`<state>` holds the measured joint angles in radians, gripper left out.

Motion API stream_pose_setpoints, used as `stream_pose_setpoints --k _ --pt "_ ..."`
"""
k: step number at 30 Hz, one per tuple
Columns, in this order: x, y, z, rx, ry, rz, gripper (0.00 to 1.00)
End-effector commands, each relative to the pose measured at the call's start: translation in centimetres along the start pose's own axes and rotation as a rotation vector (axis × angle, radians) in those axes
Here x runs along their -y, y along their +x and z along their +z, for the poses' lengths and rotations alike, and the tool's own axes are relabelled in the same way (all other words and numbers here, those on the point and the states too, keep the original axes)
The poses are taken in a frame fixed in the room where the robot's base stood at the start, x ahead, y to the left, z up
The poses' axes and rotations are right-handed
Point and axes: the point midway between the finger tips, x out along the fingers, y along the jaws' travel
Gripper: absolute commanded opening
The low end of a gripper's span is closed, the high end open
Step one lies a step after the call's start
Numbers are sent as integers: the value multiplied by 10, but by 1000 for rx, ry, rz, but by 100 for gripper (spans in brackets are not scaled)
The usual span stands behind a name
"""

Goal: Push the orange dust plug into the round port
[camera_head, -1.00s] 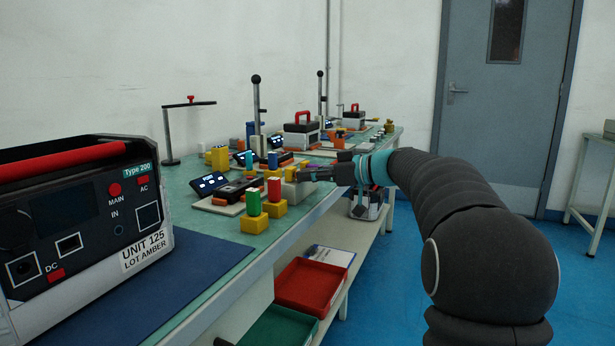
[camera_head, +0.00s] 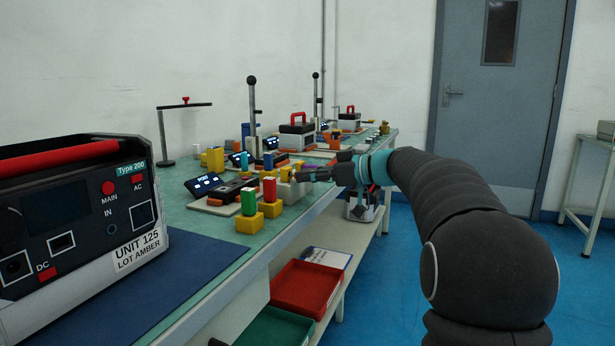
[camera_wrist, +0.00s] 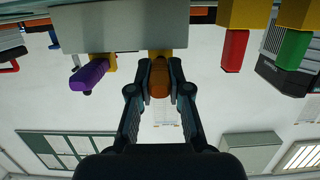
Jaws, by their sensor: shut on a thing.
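The orange dust plug (camera_wrist: 160,77) is between the two fingers of my gripper (camera_wrist: 160,88) in the wrist view. A yellow piece on a grey block (camera_wrist: 120,27) is directly behind it; I cannot tell whether the plug still touches that piece. In the head view my gripper (camera_head: 300,174) is over the bench beside the grey block, and the plug is hard to make out. A unit labelled UNIT 125 (camera_head: 142,243) stands at near left, far from my gripper.
A purple plug (camera_wrist: 88,75) is at the same grey block. Green (camera_head: 249,202) and red (camera_head: 269,189) pieces stand in yellow bases close to my gripper. A blue mat (camera_head: 190,275) lies before the unit. Red (camera_head: 306,288) and green trays sit on the lower shelf.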

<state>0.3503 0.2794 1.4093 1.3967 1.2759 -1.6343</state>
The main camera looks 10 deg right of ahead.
Motion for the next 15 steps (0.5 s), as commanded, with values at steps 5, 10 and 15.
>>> stream_pose_setpoints --k 5,10,15 --pt "0 0 0 0 -1 0 0" --pt "0 -1 0 0 -1 0 0" --pt "0 -5 2 0 -1 1 0"
